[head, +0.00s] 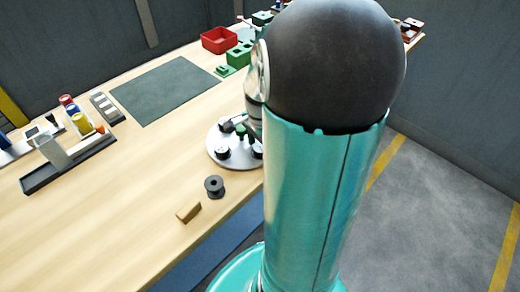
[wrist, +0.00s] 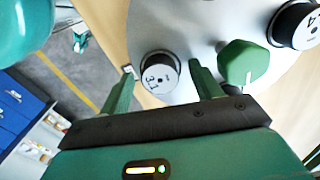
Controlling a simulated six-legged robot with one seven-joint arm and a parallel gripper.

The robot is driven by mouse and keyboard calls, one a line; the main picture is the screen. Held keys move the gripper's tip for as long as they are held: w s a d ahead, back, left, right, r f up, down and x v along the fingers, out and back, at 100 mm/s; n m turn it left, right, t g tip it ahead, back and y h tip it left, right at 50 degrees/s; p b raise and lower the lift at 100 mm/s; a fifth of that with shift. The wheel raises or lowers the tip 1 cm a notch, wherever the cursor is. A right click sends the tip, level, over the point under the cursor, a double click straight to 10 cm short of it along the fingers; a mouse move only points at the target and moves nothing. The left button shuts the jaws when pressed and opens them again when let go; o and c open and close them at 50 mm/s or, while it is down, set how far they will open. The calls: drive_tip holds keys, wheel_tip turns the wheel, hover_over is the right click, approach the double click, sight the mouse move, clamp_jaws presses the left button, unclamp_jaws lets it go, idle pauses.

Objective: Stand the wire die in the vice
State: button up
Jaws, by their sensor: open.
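In the wrist view my gripper (wrist: 163,68) is open, its two green fingers apart. A short black cylinder with a pale numbered face (wrist: 158,74), which looks like a wire die, sits between the fingertips at the rim of a round grey plate (wrist: 200,25). I see no clear contact with it. Another numbered cylinder (wrist: 296,25), marked 4, stands further right on the plate. In the head view the round plate (head: 214,150) lies near the table's front edge, partly hidden by my arm. I cannot make out the vice for certain; green blocks (head: 238,56) stand at the back.
A green knob (wrist: 243,62) rises from the plate close to my right finger. A black spool (head: 214,186) and a small wooden block (head: 188,211) lie in front of the plate. A red bin (head: 219,40) stands at the back. The dark mat (head: 165,90) is clear.

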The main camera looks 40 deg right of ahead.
drive_tip(key=shift+c, duration=0.4)
drive_tip(key=c, duration=1.3)
drive_tip(key=shift+o, duration=0.2)
drive_tip(key=shift+r, duration=0.1)
drive_tip(key=shift+r, duration=0.1)
